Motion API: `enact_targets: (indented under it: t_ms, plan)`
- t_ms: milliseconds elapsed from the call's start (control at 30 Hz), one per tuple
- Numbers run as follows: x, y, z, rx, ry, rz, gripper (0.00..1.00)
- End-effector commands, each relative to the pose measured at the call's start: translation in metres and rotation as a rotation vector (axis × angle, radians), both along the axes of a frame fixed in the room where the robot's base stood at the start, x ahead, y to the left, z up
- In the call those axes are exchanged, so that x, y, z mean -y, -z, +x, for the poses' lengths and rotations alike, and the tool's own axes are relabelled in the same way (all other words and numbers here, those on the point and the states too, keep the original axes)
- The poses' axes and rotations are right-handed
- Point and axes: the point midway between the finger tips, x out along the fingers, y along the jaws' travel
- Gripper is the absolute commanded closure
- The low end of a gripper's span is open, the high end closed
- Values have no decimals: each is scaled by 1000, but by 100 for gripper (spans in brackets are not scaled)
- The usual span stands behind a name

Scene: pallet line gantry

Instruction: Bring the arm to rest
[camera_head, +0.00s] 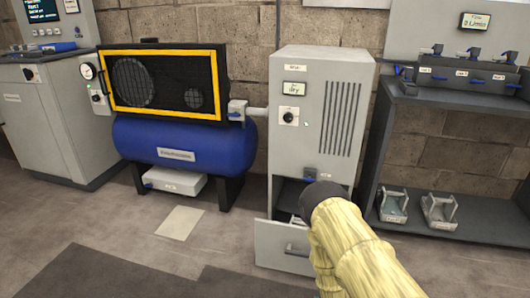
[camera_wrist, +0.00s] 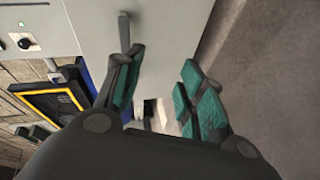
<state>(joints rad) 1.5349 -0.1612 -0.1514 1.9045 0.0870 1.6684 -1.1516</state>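My arm (camera_head: 345,240), in a pale yellow sleeve with a dark end, reaches in from the lower right in the head view, in front of the grey dryer cabinet (camera_head: 318,150). My gripper (camera_wrist: 162,66) shows in the wrist view; its two teal-padded fingers stand apart with nothing visible held between them. The gripper's fingers are hidden behind the arm in the head view. In the wrist view a pale grey panel with a bar handle (camera_wrist: 125,32) lies just beyond the left finger; I cannot tell whether they touch.
The cabinet's lower drawer (camera_head: 275,243) is pulled open, close to my arm. A blue compressor tank (camera_head: 185,145) stands left, a control cabinet (camera_head: 50,115) further left. A dark shelf (camera_head: 475,220) with small fixtures stands right. Floor at the lower left is clear.

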Motion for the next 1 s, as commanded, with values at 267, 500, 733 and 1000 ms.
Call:
enact_targets:
  t_ms: [267,500,733,1000]
  plan:
    - [29,34,-118,-501,354,423,61]
    - [24,29,-242,-847,746,707,61]
    - [11,7,-320,-1026,1019,832,61]
    - [2,-28,-365,-1120,1190,884,61]
